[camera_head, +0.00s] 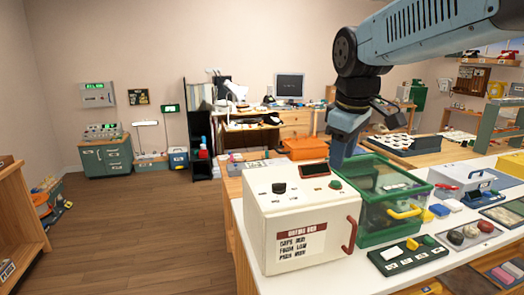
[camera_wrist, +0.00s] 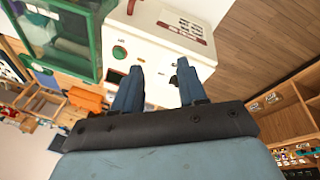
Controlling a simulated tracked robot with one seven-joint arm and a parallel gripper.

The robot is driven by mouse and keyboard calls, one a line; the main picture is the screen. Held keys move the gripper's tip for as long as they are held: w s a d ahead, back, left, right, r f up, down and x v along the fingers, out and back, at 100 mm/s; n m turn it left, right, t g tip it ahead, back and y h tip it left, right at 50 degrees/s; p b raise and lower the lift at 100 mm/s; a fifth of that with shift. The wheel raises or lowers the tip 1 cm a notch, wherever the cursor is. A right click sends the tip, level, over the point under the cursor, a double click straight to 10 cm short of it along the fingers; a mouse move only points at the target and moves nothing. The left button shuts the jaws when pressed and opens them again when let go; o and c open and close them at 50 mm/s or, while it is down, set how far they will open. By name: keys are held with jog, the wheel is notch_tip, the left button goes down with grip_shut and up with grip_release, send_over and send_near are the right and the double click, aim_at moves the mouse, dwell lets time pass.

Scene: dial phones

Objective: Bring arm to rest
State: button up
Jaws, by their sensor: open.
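My gripper (camera_head: 343,150) hangs at the end of my blue arm, which reaches in from the upper right in the head view. It is just behind the white box and the green clear-sided case, over the far edge of the white counter. In the wrist view my gripper (camera_wrist: 160,80) shows two blue fingers spread apart with nothing between them. The white box (camera_head: 300,230) with a red handle and printed label stands on the counter; it also shows beyond the fingers in the wrist view (camera_wrist: 165,35).
The green case (camera_head: 385,205) stands right beside the white box. A dark green button panel (camera_head: 408,257) lies in front of it. An orange box (camera_head: 305,148) is behind. Wooden shelves (camera_head: 18,215) stand at the left. The wooden floor (camera_head: 150,220) between is clear.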

jog(key=s+d+f+m+t, duration=0.1)
jog(key=s+d+f+m, duration=0.1)
jog(key=s+d+m, duration=0.1)
jog(key=s+d+f+m+t, duration=0.1)
jog(key=s+d+f+m, duration=0.2)
jog(key=s+m, duration=0.3)
jog(key=shift+s+d+f, duration=0.2)
jog(key=shift+s+f, duration=0.15)
jog(key=shift+s, duration=0.8)
